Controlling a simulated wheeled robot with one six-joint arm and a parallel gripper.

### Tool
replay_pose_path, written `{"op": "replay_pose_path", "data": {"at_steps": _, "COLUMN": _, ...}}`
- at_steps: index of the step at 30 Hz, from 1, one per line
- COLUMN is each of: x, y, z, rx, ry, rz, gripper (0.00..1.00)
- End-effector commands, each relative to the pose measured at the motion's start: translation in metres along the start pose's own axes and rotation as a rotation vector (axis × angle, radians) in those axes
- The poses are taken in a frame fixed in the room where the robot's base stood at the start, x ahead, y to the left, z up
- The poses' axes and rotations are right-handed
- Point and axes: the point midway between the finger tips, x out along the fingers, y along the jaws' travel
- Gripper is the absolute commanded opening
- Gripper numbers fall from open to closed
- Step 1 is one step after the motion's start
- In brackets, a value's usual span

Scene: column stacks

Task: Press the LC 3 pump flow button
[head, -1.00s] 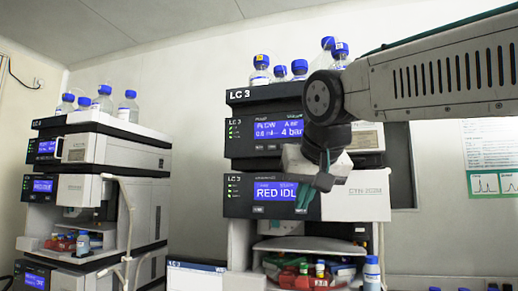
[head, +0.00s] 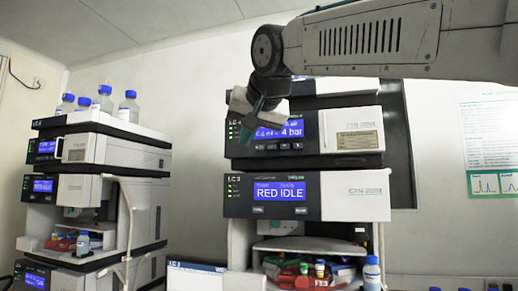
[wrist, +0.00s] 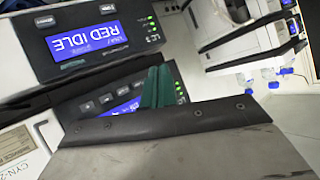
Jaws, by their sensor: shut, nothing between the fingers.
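The LC 3 pump module (head: 311,143) is the upper unit of the right stack, with a lit blue display (head: 293,130) ending in "4 bar". A row of small dark buttons (head: 284,147) sits below the display; their labels are too small to read. The module and its buttons (wrist: 88,105) also show upside down in the wrist view. My gripper (head: 247,131) is shut and empty, in front of the panel's left part, covering the left of the display. Its teal fingertips (wrist: 160,72) show beside the green lights in the wrist view; I cannot tell whether they touch.
Below the pump is a unit reading "RED IDLE" (head: 280,194). An open shelf with red racks and vials (head: 312,272) lies lower. My arm covers the right stack's top.

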Motion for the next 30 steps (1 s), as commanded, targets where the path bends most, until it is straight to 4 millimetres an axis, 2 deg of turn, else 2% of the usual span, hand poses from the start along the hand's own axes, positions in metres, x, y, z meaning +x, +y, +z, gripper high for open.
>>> {"op": "replay_pose_path", "data": {"at_steps": 9, "x": 0.032, "y": 0.024, "z": -0.023, "rx": 0.002, "ry": 0.000, "rz": 0.004, "gripper": 0.00}}
{"op": "replay_pose_path", "data": {"at_steps": 15, "x": 0.047, "y": 0.035, "z": -0.034, "rx": 0.001, "ry": 0.000, "rz": 0.002, "gripper": 0.00}}
{"op": "replay_pose_path", "data": {"at_steps": 30, "x": 0.054, "y": 0.040, "z": -0.039, "rx": 0.001, "ry": 0.000, "rz": 0.001, "gripper": 0.00}}
